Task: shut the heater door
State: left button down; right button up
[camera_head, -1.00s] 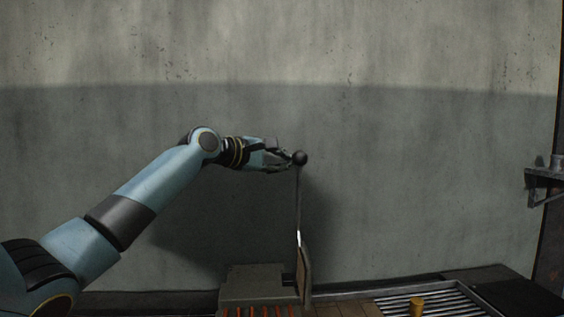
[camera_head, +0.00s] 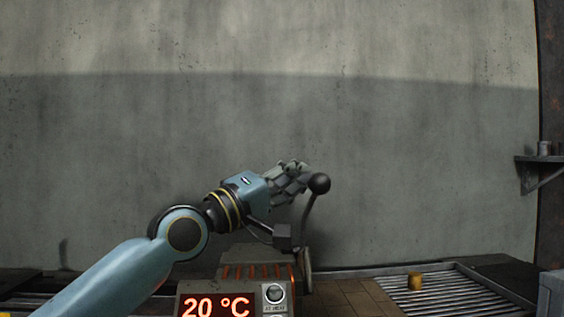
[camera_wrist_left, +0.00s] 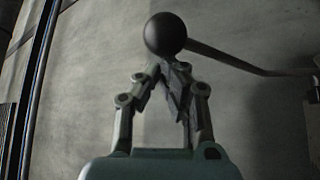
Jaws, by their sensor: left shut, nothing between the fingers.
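The heater (camera_head: 240,301) stands at the bottom middle of the head view, its display reading 20 °C, with glowing orange slots on top. Its door (camera_head: 305,268) is seen almost edge-on at the heater's right side. A rod with a black ball knob (camera_head: 319,183) rises from the door. My left gripper (camera_head: 302,172) is shut and empty, its fingertips just left of the knob. In the left wrist view the knob (camera_wrist_left: 166,34) sits just beyond the closed fingertips (camera_wrist_left: 170,66); I cannot tell whether they touch. My right gripper is not in view.
A roller tray (camera_head: 440,292) with a small brass-coloured cylinder (camera_head: 415,281) lies to the right of the heater. A bracket shelf (camera_head: 540,160) is on the far right. The grey wall behind is bare, and the space above the tray is clear.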

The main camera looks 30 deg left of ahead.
pick_arm(q)
jog(key=s+d+f+m+h+b, duration=0.1)
jog(key=s+d+f+m+b, duration=0.1)
jog(key=f+b, duration=0.4)
jog(key=shift+s+d+f+b, duration=0.4)
jog(key=shift+s+d, duration=0.2)
jog(key=shift+s, duration=0.45)
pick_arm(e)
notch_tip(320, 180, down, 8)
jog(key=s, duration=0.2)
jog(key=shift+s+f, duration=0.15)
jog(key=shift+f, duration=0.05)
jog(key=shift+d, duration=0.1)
